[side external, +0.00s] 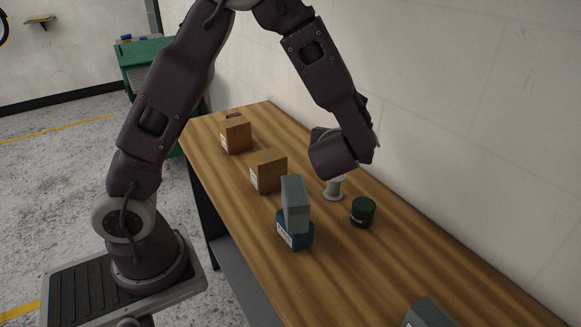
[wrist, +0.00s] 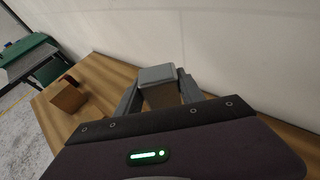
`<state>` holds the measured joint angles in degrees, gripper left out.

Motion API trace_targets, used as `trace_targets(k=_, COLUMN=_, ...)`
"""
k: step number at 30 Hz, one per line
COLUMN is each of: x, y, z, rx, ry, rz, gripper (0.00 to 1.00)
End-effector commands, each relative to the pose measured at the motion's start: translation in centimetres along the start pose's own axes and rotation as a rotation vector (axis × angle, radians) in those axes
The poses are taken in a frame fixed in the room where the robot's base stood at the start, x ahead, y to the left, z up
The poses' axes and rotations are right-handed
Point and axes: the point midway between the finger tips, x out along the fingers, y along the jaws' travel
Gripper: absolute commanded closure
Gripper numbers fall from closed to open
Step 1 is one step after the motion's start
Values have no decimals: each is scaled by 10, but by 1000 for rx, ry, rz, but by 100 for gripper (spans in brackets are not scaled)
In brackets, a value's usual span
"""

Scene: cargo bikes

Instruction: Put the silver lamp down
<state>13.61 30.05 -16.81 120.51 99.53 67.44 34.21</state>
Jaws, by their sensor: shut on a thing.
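My gripper (wrist: 158,86) is shut on the silver lamp (wrist: 157,74), whose flat grey, block-like end shows between the two fingers in the wrist view. In the side view my gripper (side external: 320,137) is low over the wooden table, close to the wall, and the hand hides most of its grip. A pale grey piece with a round foot (side external: 334,187) shows just under the hand. I cannot tell whether it is part of the lamp or whether it touches the table.
On the table (side external: 375,275) are a blue box with a grey block on it (side external: 295,205), a dark green tin (side external: 363,211), a brown box (side external: 268,171) and another brown box (side external: 236,135). A grey item (side external: 428,312) is at the near end. Between tin and near end is clear.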

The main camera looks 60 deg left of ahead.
Motion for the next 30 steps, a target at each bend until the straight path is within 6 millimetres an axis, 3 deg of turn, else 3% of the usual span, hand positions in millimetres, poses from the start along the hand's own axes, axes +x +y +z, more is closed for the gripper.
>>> trace_targets(k=5, x=71, y=66, z=13, rx=-164, ry=-4, rz=393, gripper=97)
trace_targets(k=9, x=120, y=134, z=19, rx=-302, ry=-7, rz=735, gripper=97)
trace_targets(k=12, x=147, y=174, z=21, rx=-382, ry=-8, rz=932, gripper=97)
trace_targets(k=15, x=166, y=201, z=24, rx=-431, ry=-7, rz=1053, gripper=97)
trace_targets(k=21, x=185, y=223, z=23, rx=-471, ry=-4, rz=1149, gripper=97)
trace_targets(k=30, x=208, y=224, z=-30, rx=-473, ry=-3, rz=1154, gripper=97)
